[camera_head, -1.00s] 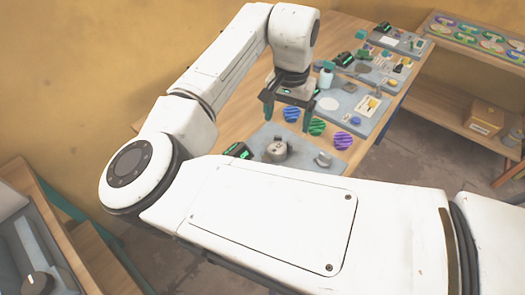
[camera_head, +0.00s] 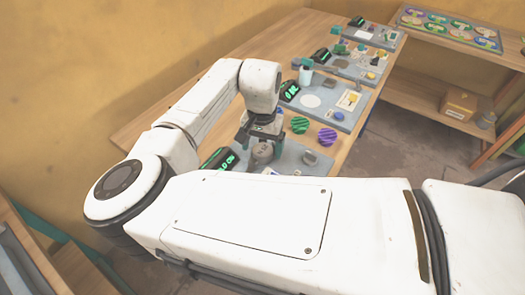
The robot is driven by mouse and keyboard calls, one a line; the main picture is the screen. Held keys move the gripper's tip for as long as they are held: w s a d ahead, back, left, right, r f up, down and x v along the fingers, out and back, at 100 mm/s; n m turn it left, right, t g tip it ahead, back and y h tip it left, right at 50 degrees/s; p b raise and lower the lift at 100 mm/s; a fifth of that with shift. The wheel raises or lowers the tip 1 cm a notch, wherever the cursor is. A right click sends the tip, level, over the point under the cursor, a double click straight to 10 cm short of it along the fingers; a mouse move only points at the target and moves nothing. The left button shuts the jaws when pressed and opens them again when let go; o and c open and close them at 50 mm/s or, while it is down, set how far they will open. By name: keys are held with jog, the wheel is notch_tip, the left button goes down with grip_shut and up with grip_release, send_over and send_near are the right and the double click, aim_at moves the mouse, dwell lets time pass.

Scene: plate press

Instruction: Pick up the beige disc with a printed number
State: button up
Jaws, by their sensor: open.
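My gripper (camera_head: 260,146) is open, pointing down over the near grey board (camera_head: 290,157). Its fingers are either side of a round grey-beige object (camera_head: 262,154), in the picture; I cannot tell if they touch it. No printed number can be read on it, so I cannot tell whether it is the beige disc. A green striped disc (camera_head: 299,125) and a purple striped disc (camera_head: 327,137) lie on the wooden table just beyond this board.
A farther board holds a white circle (camera_head: 310,101) and a yellow-marked card (camera_head: 348,100). A tray of coloured discs (camera_head: 450,28) lies on the back shelf. My arm hides the foreground.

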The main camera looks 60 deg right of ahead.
jog(key=shift+f, duration=0.6)
jog(key=c, duration=1.3)
jog(key=shift+o, duration=0.2)
jog(key=shift+r, duration=0.1)
